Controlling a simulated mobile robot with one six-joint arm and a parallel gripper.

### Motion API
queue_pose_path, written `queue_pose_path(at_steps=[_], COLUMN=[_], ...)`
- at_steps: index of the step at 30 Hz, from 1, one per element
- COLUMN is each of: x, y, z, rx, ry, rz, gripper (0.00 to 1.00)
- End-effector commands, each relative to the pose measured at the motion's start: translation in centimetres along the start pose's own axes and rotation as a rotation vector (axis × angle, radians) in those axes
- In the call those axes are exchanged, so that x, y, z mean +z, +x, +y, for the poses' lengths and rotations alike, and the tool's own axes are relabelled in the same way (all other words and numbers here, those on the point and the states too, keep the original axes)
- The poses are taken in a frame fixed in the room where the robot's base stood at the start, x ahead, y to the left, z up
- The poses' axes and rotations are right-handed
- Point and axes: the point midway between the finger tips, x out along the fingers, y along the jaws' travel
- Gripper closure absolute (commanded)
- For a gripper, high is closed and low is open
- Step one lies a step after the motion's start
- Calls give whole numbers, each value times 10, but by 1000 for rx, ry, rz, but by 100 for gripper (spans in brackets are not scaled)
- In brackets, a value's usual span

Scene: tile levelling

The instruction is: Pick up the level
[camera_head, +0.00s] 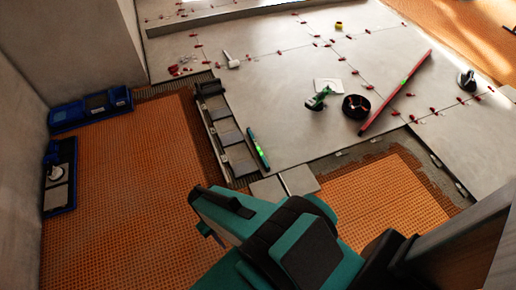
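A long red level (396,92) with a green vial lies diagonally on the grey tiles at the right. A short teal level (258,149) with a bright green vial lies on the tile edge near the middle, beside a row of dark grey pieces. My gripper (211,231) is at the lower middle, in front of the short level in the picture and apart from both levels. Its fingers are mostly hidden by its own body, so I cannot tell whether it is open or shut. Nothing is visibly held.
A black round reel (356,106), a green-handled tool (319,98) and a suction cup (467,80) stand on the tiles among several red clips. Blue trays (62,116) sit by the left wall. The orange mat (130,200) is mostly clear.

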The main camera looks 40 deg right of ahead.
Motion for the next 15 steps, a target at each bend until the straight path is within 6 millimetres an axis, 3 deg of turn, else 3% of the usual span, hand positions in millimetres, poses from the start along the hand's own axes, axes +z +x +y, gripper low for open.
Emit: queue_pose_path(at_steps=[7,10,15], x=[0,-1,-14], y=[0,0,5], z=[0,0,3], rx=[0,-1,-11], ry=[0,0,5], rz=[0,1,16], gripper=[69,61,61])
